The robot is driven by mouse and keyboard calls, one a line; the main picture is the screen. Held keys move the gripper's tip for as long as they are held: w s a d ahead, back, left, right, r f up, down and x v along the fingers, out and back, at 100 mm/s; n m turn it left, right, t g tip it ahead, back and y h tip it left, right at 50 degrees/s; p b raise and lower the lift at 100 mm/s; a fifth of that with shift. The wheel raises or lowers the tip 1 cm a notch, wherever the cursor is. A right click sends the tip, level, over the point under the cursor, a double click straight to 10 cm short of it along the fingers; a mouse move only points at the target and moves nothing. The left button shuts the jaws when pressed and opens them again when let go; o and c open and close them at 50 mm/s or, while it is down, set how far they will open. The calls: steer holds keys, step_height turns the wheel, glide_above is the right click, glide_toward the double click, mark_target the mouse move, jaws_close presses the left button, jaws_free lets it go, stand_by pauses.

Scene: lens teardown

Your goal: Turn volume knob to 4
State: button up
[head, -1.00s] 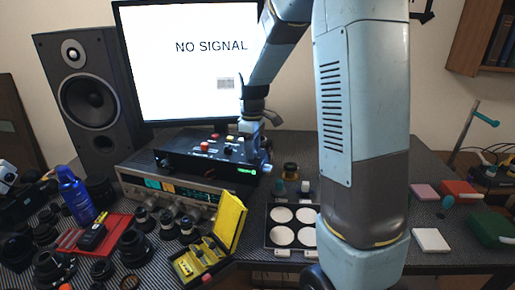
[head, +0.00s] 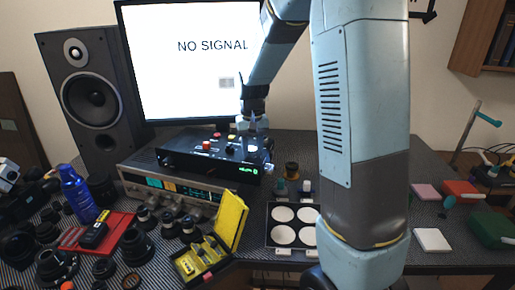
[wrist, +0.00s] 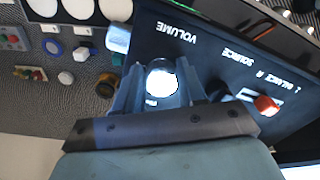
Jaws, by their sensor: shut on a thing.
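The black box (head: 190,162) with small knobs on its top and a green readout at its front sits on the silver receiver. The volume knob (wrist: 162,83) has a bright, pale top and stands by the "VOLUME" lettering in the wrist view. My gripper (wrist: 162,76) is shut on this knob, one finger on each side. In the head view my gripper (head: 253,140) is over the right end of the box. The pointer and any scale numbers at the knob cannot be read.
An orange-red knob (wrist: 266,105) stands beside my gripper near the "SOURCE" and "BALANCE" lettering. A pale blue knob (wrist: 118,39) is at the box's edge. The monitor (head: 190,60) stands behind the box. An open yellow case (head: 231,220) and a tray of white discs (head: 281,240) lie in front.

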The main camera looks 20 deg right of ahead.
mark_target(252, 149)
steer(key=m, duration=0.5)
steer(key=shift+a, duration=0.2)
steer(key=shift+m, duration=1.8)
steer(key=shift+d, duration=0.15)
steer(key=o, duration=1.1)
steer(key=shift+c, duration=0.2)
steer(key=shift+w, duration=0.1)
steer(key=shift+r, duration=0.35)
step_height(252, 149, up, 13)
